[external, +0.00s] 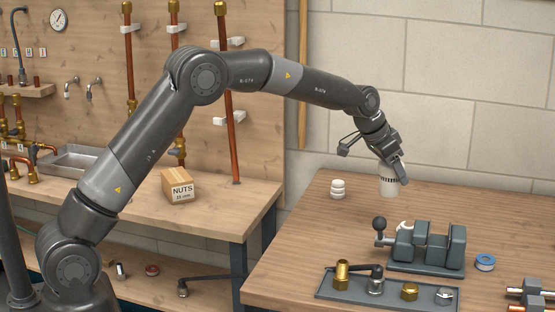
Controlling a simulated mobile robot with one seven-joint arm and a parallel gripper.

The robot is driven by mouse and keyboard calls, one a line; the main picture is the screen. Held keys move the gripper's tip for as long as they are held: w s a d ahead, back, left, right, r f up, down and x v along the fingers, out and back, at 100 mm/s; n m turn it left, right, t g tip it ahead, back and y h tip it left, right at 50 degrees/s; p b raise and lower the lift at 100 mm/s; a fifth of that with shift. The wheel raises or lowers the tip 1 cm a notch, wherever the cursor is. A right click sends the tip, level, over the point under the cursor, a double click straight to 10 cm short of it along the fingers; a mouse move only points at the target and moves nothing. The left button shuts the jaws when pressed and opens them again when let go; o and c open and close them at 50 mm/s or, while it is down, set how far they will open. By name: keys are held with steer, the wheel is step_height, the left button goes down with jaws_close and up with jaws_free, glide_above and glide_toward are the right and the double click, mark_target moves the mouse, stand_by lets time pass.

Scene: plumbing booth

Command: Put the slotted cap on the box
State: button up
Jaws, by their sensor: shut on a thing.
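The slotted cap (389,188) is a white cylinder with a row of dark slots near its top. It is at the back of the right-hand wooden table. My gripper (391,176) points down and is shut on it, with a finger covering part of its right side. I cannot tell whether the cap touches the table. The box (178,187) is a small tan carton marked "NUTS 15 mm". It sits on the left workbench, far to the left of my gripper, and its top looks bare.
A white ribbed piece (338,189) stands left of the cap. A grey vise (428,248), a tray (330,292) of fittings and blue-edged tape (485,262) lie in front. A gap separates the table from the workbench (235,205). An upright copper pipe (229,110) rises right of the box.

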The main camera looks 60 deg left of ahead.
steer(key=shift+s+d+r, duration=0.15)
steer(key=shift+d+r, duration=0.05)
steer(key=shift+d, duration=0.1)
steer(key=s+a+n+y, duration=0.1)
steer(key=s+a+n, duration=0.2)
steer(key=a, duration=0.5)
steer(key=s+a+n+y, duration=0.2)
steer(key=s+a, duration=0.1)
steer(key=a, duration=0.6)
steer(key=n+g+y, duration=0.4)
steer(key=n, duration=0.8)
glide_above(176, 174)
step_height(176, 174, down, 5)
steer(key=shift+w+a+f, duration=0.1)
steer(key=shift+f, duration=1.8)
